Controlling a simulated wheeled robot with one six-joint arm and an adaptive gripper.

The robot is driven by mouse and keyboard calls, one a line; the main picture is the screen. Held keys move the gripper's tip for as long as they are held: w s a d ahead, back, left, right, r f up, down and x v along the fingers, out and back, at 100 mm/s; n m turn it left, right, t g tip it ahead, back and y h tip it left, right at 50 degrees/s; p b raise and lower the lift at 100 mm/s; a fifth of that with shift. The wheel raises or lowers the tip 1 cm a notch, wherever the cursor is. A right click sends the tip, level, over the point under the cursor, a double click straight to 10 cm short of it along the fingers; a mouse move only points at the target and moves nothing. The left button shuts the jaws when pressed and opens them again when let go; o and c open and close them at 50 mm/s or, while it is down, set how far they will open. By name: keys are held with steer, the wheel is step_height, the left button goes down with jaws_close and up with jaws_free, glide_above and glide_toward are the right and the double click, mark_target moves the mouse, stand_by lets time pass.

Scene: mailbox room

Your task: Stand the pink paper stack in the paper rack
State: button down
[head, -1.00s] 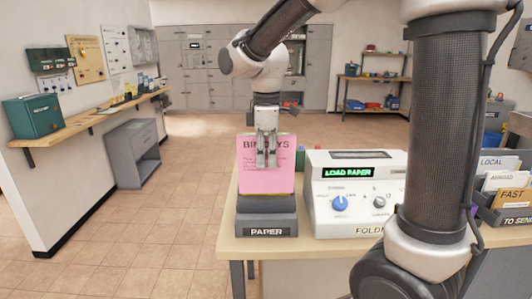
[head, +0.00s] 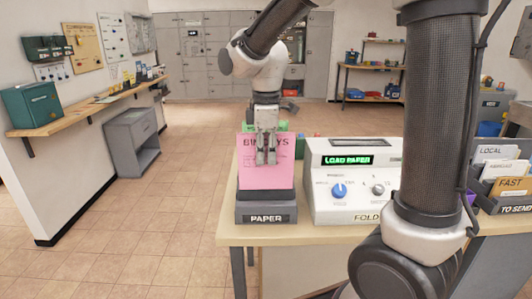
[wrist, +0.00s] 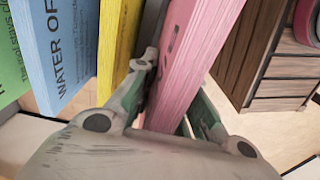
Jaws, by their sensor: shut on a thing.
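The pink paper stack (head: 267,176) is upright in my gripper (head: 266,160), over the grey paper rack (head: 266,208) labelled PAPER. Its lower edge meets the top of the rack in the head view; whether it rests on the rack floor is hidden. In the wrist view, my gripper (wrist: 172,105) is shut on the pink stack (wrist: 192,60). A yellow stack (wrist: 116,45), a blue stack (wrist: 66,45) and a green stack (wrist: 24,50) stand to its left. A bit of green (head: 278,126) shows behind the pink stack in the head view.
A white folding machine (head: 350,185) with a LOAD PAPER display stands close right of the rack on the table (head: 290,236). A grey letter tray (head: 512,203) is further right. Open floor (head: 150,240) lies left of the table.

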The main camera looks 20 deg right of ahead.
glide_above(266, 188)
steer(key=shift+w+d+f, duration=0.1)
steer(key=shift+w+f, duration=0.1)
steer(key=shift+f, duration=0.85)
steer(key=shift+w+d+f, duration=0.1)
steer(key=shift+w+f, duration=0.1)
steer(key=shift+f, duration=0.85)
steer(key=shift+f, duration=2.3)
steer(key=c, duration=1.4)
jaws_free()
steer(key=shift+o, duration=0.2)
